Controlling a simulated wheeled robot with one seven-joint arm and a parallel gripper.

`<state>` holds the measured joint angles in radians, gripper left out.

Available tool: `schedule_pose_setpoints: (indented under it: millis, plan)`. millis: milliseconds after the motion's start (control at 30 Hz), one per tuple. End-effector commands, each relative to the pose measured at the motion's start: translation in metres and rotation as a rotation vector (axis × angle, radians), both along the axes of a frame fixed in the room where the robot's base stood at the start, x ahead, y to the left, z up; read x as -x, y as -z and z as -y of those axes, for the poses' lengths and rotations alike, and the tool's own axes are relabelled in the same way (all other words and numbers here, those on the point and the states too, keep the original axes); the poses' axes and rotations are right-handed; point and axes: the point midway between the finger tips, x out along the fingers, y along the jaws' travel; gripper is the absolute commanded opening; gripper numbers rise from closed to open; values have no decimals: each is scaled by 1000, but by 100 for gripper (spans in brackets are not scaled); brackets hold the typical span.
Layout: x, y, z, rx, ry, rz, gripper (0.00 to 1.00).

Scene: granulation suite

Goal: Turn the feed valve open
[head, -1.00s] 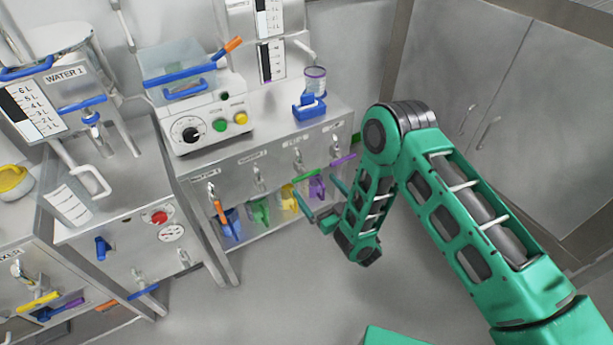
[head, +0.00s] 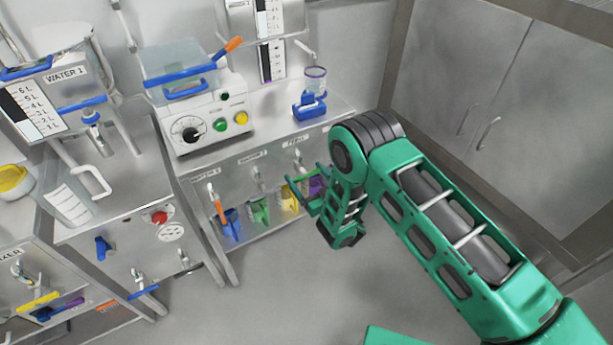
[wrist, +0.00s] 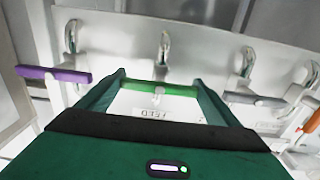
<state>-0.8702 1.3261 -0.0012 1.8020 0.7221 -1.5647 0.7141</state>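The feed valve's green handle (wrist: 160,88) lies level across the gap between my fingers in the wrist view. An upside-down FEED label (wrist: 168,114) shows just below it. My gripper (wrist: 158,76) is open, with one finger at each end of the handle; I cannot tell if they touch it. In the head view my gripper (head: 308,192) is at the front of the bench, below the FEED label and partly hidden by my arm.
A purple handle (wrist: 52,75) is left of my gripper in the wrist view; a grey handle (wrist: 255,99) and an orange handle (wrist: 313,121) are to the right. In the head view, several coloured items, including a yellow one (head: 290,197), stand under the panel. The floor before the bench is clear.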

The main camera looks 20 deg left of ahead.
Motion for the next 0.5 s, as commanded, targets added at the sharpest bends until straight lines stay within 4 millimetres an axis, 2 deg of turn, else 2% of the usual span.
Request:
schedule_pose_setpoints:
  millis: [67, 100, 500]
  plan:
    - [-1, 0, 1, 1, 2, 0, 63]
    - [0, 0, -6, 1, -1, 1, 63]
    - [-1, 0, 1, 59, 1, 68, 64]
